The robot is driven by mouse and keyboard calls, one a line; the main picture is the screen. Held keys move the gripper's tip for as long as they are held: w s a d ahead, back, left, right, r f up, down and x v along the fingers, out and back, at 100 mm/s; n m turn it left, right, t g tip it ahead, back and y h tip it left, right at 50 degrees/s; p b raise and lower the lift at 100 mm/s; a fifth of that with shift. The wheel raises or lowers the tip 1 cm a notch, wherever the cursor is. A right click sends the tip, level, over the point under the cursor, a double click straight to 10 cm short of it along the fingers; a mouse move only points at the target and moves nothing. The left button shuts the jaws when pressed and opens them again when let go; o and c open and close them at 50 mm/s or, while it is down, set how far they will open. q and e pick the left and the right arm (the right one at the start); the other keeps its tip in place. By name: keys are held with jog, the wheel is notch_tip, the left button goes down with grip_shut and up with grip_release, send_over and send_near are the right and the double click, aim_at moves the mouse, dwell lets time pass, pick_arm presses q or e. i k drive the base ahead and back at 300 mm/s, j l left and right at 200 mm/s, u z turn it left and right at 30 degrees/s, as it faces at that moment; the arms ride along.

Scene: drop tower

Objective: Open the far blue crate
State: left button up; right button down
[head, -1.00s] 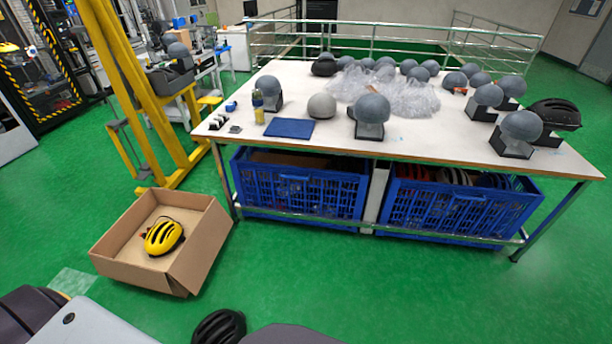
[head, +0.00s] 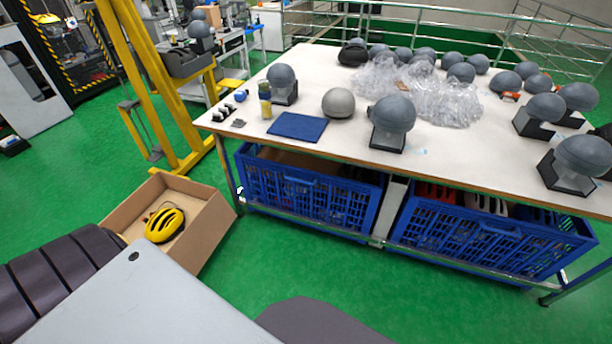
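Two blue crates with slatted walls stand side by side under the white table. The left crate (head: 312,205) has a brown sheet and dark contents in it. The right crate (head: 490,240) holds red, white and dark items. Both front walls stand upright, and the tabletop hides the back of each crate. A grey post separates them. Which one counts as the far crate I cannot tell from this view. Neither of my grippers is clearly in view.
The white table (head: 345,150) carries grey head forms, clear plastic wrap and a blue mat (head: 297,126). A cardboard box (head: 215,232) with a yellow helmet (head: 165,225) stands on the floor left of the crates. A yellow frame (head: 150,90) stands behind it. Green floor before the crates is clear.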

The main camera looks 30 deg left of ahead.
aim_at(305, 190)
jog(key=i+j, duration=0.5)
jog(key=i, duration=0.15)
jog(key=i+j, duration=0.15)
jog(key=j, duration=0.2)
jog(key=i+j, duration=0.2)
jog(key=j, duration=0.15)
jog(key=l+z, duration=0.05)
